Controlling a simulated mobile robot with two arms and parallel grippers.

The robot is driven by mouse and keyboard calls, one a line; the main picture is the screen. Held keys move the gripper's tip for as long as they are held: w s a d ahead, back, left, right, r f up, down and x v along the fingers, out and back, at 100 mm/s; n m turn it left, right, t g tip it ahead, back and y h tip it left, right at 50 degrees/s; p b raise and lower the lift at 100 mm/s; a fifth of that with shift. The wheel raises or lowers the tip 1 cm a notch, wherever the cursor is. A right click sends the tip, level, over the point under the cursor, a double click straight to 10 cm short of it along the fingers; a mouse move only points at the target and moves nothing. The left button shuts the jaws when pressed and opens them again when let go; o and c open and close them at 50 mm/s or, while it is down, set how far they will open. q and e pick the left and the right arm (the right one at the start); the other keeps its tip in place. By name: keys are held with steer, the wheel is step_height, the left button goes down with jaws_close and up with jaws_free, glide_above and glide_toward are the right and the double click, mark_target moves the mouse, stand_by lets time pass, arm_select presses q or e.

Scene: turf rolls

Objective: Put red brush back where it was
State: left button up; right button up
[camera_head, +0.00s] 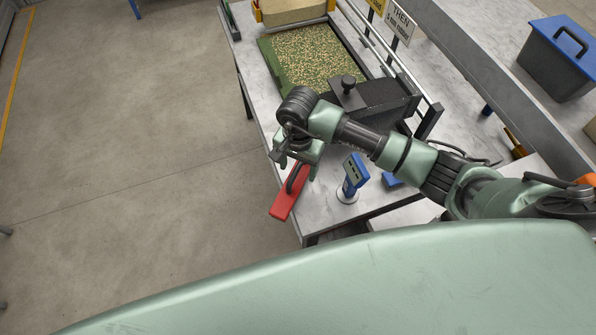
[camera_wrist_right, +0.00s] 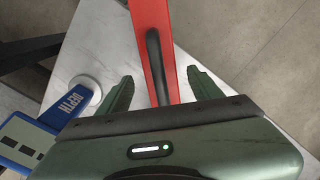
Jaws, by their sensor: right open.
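The red brush (camera_head: 287,197) is a long red block with a black bar handle. It lies at the near left corner of the table (camera_head: 330,218), along its left edge. My right gripper (camera_head: 297,165) is over the brush's far part, with its fingers pointing down. In the right wrist view, the open fingers (camera_wrist_right: 160,77) stand on either side of the red brush (camera_wrist_right: 143,22) and its black handle (camera_wrist_right: 155,65), with gaps on both sides. I cannot tell how far the fingertips are above the table. My left gripper is not in view.
A blue depth gauge (camera_head: 355,175) on a round base stands right of the brush. A black block with a knob (camera_head: 375,97) and a green tray of granules (camera_head: 315,58) lie farther back. Open floor is at left.

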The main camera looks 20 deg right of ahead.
step_height(320, 180, up, 8)
steer(key=shift+b, duration=0.7)
steer(key=shift+r, duration=0.5)
